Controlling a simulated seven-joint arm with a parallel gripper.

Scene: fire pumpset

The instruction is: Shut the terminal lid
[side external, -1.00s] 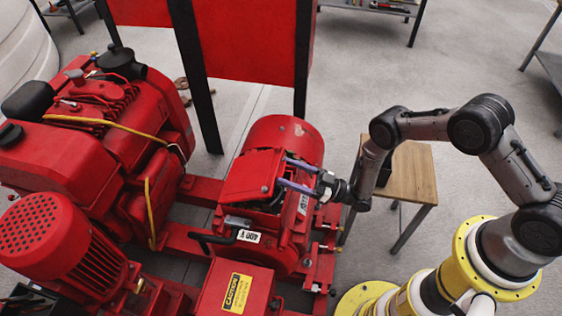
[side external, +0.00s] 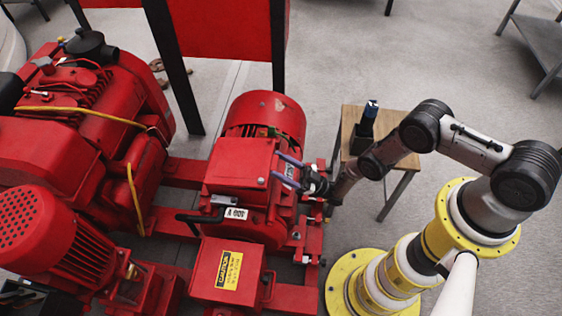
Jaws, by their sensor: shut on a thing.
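The red terminal lid (side external: 238,160) lies over the terminal box on top of the red motor (side external: 266,112). It looks nearly level with the box. I cannot tell whether its edges sit fully on the rim. My gripper (side external: 275,165) comes in from the right, with its two purple fingers at the lid's right edge. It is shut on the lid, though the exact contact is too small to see. The inside of the terminal box is mostly hidden under the lid.
A black handle (side external: 203,218) and a label plate (side external: 236,213) are just in front of the box. A red box with a yellow caution label (side external: 229,270) stands nearer. A small wooden table (side external: 400,162) holding a dark holder (side external: 362,137) is to the right. Red machinery fills the left.

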